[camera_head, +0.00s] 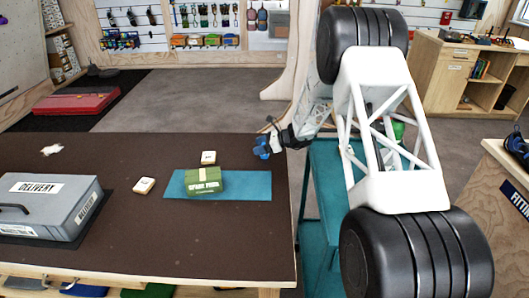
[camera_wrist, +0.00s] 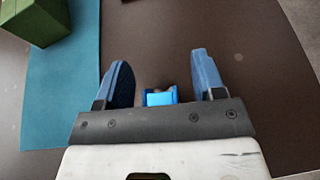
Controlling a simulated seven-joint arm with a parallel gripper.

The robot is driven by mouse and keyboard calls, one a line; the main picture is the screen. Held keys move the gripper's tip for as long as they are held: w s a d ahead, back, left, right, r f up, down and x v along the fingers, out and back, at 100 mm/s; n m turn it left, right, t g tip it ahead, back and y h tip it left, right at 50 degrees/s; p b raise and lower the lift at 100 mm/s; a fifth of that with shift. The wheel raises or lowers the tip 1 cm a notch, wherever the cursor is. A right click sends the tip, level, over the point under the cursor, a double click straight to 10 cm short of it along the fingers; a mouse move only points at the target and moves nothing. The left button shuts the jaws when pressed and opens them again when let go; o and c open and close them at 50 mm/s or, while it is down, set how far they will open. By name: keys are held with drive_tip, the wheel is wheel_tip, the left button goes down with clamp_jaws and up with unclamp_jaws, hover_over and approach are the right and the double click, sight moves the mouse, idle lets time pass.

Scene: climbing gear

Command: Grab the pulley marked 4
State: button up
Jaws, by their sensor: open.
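I cannot make out a pulley marked 4 in either view. My gripper (camera_head: 262,148) is at the table's right edge in the head view, with blue fingers. In the wrist view my gripper (camera_wrist: 163,75) has its two blue fingers spread apart, over bare dark table top. A small bright blue part (camera_wrist: 160,97) shows between the finger bases. I cannot tell whether it belongs to the gripper. Nothing is clasped between the fingertips.
A green box (camera_head: 205,183) with a pale band rests on a teal mat (camera_head: 257,188) on the dark table (camera_head: 150,240). Two small white boxes (camera_head: 208,157) (camera_head: 144,185) lie nearby. A grey case labelled DELIVERY (camera_head: 45,205) stands left. Gear hangs on the back wall.

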drive_tip(key=c, duration=1)
drive_tip(key=shift+r, duration=0.15)
drive_tip(key=shift+r, duration=1.5)
drive_tip(key=shift+s+d+r, duration=0.1)
drive_tip(key=shift+s+r, duration=0.05)
drive_tip(key=shift+s, duration=0.2)
drive_tip(key=s+d, duration=0.1)
drive_tip(key=s, duration=0.4)
drive_tip(key=s+d+r, duration=0.1)
drive_tip(key=s, duration=0.4)
drive_tip(key=s+d, duration=0.1)
drive_tip(key=s, duration=0.4)
drive_tip(key=shift+d+r, duration=0.2)
drive_tip(key=shift+d, duration=0.05)
